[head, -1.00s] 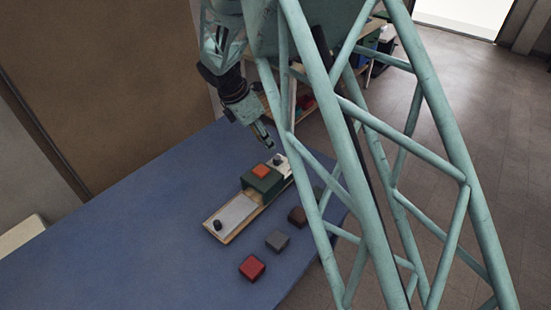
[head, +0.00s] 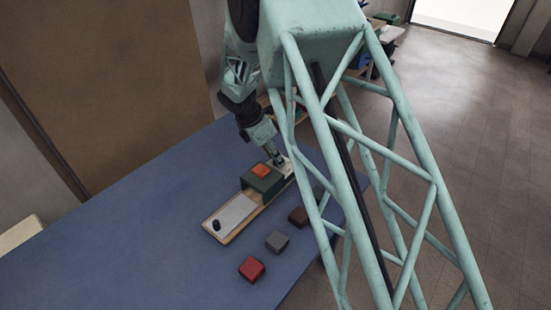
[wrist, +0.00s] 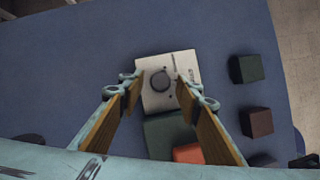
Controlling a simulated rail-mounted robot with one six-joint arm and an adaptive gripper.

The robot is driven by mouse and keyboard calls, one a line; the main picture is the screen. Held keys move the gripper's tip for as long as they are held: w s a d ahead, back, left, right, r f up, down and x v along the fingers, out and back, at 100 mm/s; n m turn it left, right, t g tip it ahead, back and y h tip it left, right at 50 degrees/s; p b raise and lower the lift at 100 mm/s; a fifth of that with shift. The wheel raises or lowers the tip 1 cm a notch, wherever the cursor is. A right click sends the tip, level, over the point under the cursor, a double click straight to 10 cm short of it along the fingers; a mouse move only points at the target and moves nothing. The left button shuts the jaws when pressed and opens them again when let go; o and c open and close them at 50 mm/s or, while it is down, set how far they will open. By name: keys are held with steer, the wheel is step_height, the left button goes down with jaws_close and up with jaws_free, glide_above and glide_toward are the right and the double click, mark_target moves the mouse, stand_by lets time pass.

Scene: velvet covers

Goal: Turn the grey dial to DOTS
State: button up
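A round grey dial (wrist: 160,82) sits on a pale plate (wrist: 153,66) in the wrist view. Small dark marks on that plate are too small to read. My gripper (wrist: 158,84) is open, with its two fingers on either side of the dial in the picture. I cannot tell whether either finger touches it. In the head view my gripper (head: 279,159) points down at the far end of the board, and this dial is hidden behind it. A second, dark knob (head: 217,225) stands on the pale plate at the near end of the board.
A dark green box (head: 263,183) with an orange-red top piece (head: 261,170) stands mid-board, close to my gripper. Red (head: 252,268), grey (head: 277,242) and brown (head: 298,216) blocks lie to the right, with a green block (wrist: 248,68) beyond. The blue table (head: 120,225) is clear at left.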

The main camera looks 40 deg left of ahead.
steer(key=shift+f, duration=0.2)
steer(key=c, duration=0.9)
steer(key=shift+o, duration=0.2)
